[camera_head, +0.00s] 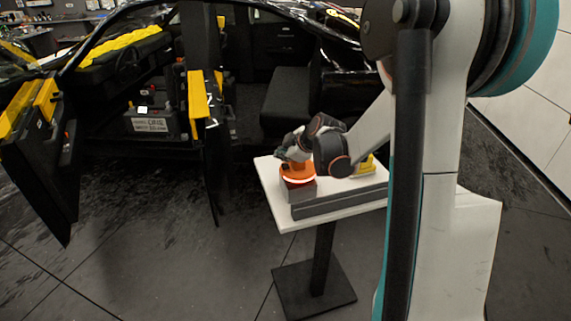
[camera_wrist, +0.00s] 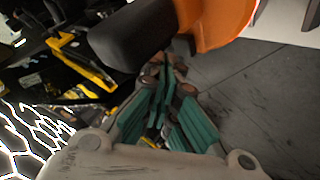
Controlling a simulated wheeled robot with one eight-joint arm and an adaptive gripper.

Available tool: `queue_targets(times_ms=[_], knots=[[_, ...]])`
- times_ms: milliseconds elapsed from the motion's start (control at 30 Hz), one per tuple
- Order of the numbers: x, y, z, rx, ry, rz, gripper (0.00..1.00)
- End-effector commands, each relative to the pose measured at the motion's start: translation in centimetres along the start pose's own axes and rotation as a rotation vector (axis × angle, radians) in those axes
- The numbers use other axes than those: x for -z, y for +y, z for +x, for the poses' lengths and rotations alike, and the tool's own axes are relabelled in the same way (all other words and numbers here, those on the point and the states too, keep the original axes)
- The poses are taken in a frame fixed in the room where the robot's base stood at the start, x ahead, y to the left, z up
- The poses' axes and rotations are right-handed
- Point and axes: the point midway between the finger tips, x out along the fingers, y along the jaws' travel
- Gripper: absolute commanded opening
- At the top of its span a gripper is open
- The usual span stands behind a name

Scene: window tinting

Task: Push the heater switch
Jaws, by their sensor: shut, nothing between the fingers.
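The orange heater (camera_head: 298,173) sits on the small white table, with a dark part and a grey block around its lower side. In the wrist view its orange body (camera_wrist: 215,22) is at the upper right, beside a rounded black part (camera_wrist: 138,36). My gripper (camera_wrist: 168,70) is shut and empty, its fingertips close to the black part and the orange body. I cannot tell whether they touch. In the head view my gripper (camera_head: 284,155) is at the heater's top left, partly hidden by my wrist. I cannot make out the switch.
The white table (camera_head: 265,178) also bears a long grey bar (camera_head: 340,199) and a yellow item (camera_head: 367,166). A black car (camera_head: 290,95) with open doors stands behind. A yellow-edged door (camera_head: 204,100) is left of the table. Floor in front is clear.

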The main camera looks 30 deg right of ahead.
Motion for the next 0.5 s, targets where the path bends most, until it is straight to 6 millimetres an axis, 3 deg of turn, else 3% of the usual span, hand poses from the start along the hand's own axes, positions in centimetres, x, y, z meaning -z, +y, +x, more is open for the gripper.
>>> queue_targets(times_ms=[500], knots=[[2.4,2.4,-3.3,0.0,0.0,0.0,0.0]])
